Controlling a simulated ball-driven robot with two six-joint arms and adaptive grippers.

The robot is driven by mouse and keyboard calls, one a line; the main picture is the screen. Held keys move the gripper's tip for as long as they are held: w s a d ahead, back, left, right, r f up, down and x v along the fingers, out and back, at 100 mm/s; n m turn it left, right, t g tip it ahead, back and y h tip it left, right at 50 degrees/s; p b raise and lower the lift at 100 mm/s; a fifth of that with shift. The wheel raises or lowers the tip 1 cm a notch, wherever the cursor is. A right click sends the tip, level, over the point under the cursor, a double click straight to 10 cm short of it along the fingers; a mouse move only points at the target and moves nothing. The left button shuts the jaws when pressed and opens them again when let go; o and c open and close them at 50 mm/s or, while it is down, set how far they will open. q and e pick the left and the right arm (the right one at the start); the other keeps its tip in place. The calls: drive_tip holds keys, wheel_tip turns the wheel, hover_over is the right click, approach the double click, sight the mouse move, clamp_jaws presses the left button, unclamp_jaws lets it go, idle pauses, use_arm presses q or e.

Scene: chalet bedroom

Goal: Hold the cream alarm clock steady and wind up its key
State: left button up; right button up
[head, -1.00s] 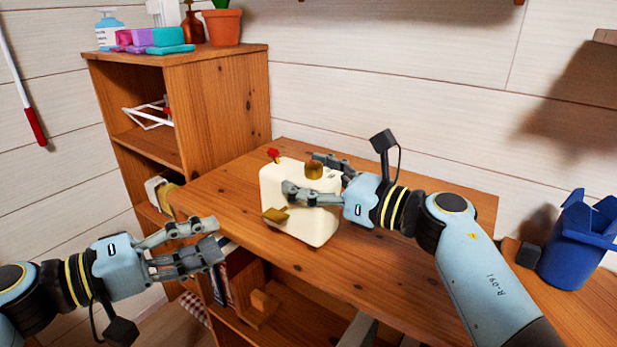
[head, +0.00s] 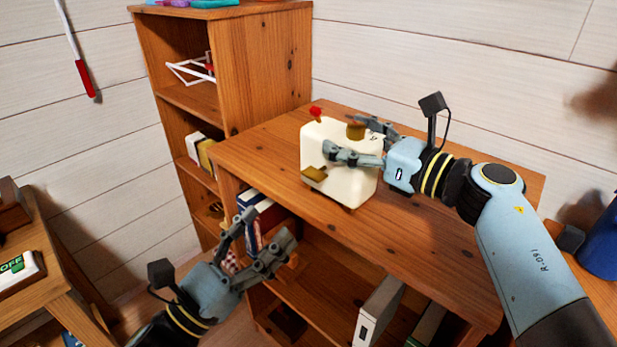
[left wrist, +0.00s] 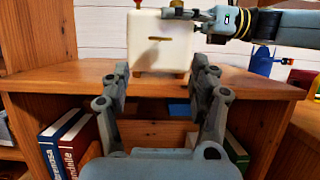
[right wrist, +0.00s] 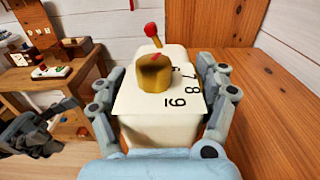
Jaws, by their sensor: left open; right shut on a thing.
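The cream alarm clock (head: 345,180) stands upright on the wooden desk top. It has a red-tipped lever (head: 315,112) and a brass knob (head: 356,130) on top, and a flat brass key (head: 315,173) on the face turned to the left gripper. My right gripper (head: 357,138) is shut on the clock, a finger on each side; the right wrist view shows the clock (right wrist: 160,125) between its fingers. My left gripper (head: 262,245) is open and empty, lower than the desk top and in front of it. In the left wrist view the clock (left wrist: 160,45) is ahead, beyond the open fingers.
The desk top (head: 270,145) has free room around the clock. Its front edge lies between my left gripper and the clock. Books and binders (head: 378,310) stand on the shelf below.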

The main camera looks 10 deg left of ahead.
sight(308, 176)
use_arm(q)
drive_tip(key=x, duration=1.1)
drive_tip(key=shift+a, duration=0.1)
drive_tip(key=c, duration=1.2)
drive_tip(key=shift+o, duration=0.2)
drive_tip(key=shift+m, duration=0.4)
drive_tip(key=m+g+h, duration=0.1)
drive_tip(key=m+g, duration=0.1)
drive_tip(key=m, duration=0.2)
drive_tip(key=m+g+h, duration=0.1)
drive_tip(key=m+g, duration=0.1)
drive_tip(key=m, duration=0.3)
drive_tip(key=m+g+h, duration=0.1)
drive_tip(key=m+g, duration=0.1)
drive_tip(key=m, duration=0.3)
drive_tip(key=shift+a, duration=0.1)
drive_tip(key=shift+m, duration=0.3)
